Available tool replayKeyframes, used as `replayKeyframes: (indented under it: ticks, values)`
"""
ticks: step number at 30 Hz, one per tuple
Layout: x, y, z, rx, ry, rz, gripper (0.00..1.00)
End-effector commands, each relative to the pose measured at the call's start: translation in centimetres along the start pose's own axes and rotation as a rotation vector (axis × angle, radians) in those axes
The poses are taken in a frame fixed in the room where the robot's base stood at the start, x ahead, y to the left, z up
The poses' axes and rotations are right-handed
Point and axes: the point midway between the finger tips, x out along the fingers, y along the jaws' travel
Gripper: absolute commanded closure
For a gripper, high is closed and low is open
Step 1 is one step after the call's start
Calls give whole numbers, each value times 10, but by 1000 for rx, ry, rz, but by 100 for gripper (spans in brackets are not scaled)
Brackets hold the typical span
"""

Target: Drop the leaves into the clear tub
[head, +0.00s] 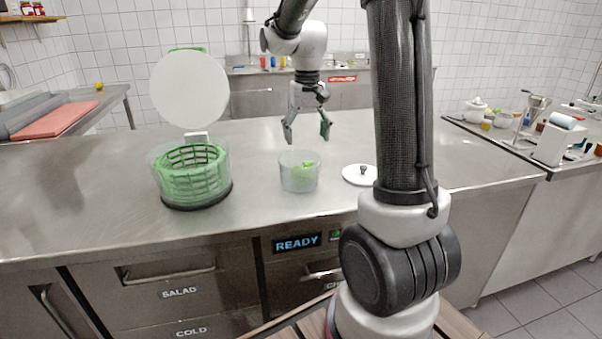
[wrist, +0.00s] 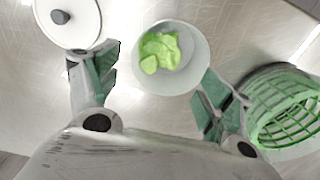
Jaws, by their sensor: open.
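The clear tub (head: 299,180) stands on the steel counter, with green leaves (head: 304,167) inside it. In the wrist view the leaves (wrist: 160,50) lie at the bottom of the tub (wrist: 190,79), seen from above. My gripper (head: 307,134) is open and empty, above the counter and over or slightly behind the tub. In the wrist view my gripper's fingers (wrist: 155,88) are spread wide, with the tub beyond and between them. A salad spinner (head: 190,178) with a green basket stands left of the tub, its round white lid (head: 189,90) raised upright. I cannot see any leaves in its basket (wrist: 287,108).
A white lid with a dark knob (head: 361,174) lies flat right of the tub; it also shows in the wrist view (wrist: 68,20). A red board (head: 57,119) lies on the left counter. Bowls and a machine (head: 560,138) stand on the right counter. The steel counter (head: 90,200) is clear at left.

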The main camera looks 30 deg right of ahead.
Motion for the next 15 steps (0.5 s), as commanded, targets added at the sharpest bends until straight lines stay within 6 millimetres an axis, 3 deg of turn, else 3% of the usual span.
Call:
replayKeyframes:
  ticks: [15]
  values:
    - [-100,0,-1,0,4,-1,20]
